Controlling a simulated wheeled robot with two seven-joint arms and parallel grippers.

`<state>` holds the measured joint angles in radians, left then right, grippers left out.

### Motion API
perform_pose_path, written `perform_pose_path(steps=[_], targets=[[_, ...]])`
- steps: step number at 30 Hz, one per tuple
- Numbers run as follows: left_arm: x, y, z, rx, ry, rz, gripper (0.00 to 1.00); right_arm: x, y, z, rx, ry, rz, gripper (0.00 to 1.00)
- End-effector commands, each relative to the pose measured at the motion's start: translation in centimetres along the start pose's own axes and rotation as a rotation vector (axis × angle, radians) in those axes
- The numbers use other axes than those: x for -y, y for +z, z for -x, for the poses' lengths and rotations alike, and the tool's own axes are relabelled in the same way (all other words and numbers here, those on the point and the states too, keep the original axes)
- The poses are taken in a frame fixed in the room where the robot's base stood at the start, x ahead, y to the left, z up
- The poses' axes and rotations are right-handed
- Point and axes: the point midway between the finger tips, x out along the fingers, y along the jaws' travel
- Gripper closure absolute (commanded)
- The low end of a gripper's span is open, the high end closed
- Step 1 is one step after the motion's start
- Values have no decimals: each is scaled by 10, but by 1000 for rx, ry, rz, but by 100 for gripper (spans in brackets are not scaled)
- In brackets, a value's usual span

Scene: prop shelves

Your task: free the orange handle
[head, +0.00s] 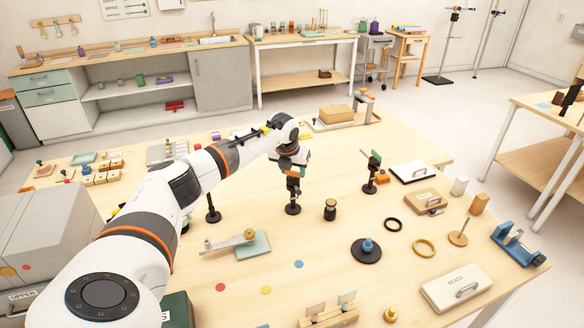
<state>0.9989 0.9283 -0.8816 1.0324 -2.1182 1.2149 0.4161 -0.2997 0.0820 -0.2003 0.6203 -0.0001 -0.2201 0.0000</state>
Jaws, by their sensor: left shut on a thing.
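My left gripper (292,168) reaches down over a small black stand (293,209) near the middle of the table. It is shut on a small orange part, which I take to be the orange handle (293,173), at the top of this stand. The gripper hides most of the handle and how it joins the stand. A similar black stand (370,188) to the right carries a green block (375,157) and another orange piece (382,179). My right gripper is not in view.
A dark jar (330,210) stands just right of the held stand. A grey-green plate with a lever (252,245) lies front left, and a black disc with a blue knob (367,250) front right. Another black stand (213,215) is close to my left arm.

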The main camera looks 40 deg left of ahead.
Motion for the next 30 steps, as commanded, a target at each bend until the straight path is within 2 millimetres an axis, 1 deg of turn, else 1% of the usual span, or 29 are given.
perform_pose_path(steps=[9,18,24,30], targets=[[-2,-2,0,-6,-112,275,72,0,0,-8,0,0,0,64],[-3,-3,0,-6,-201,495,72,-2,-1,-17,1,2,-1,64],[-4,-4,1,-6,-240,589,72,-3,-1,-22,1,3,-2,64],[-3,-4,1,-5,-261,639,72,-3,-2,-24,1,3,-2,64]])
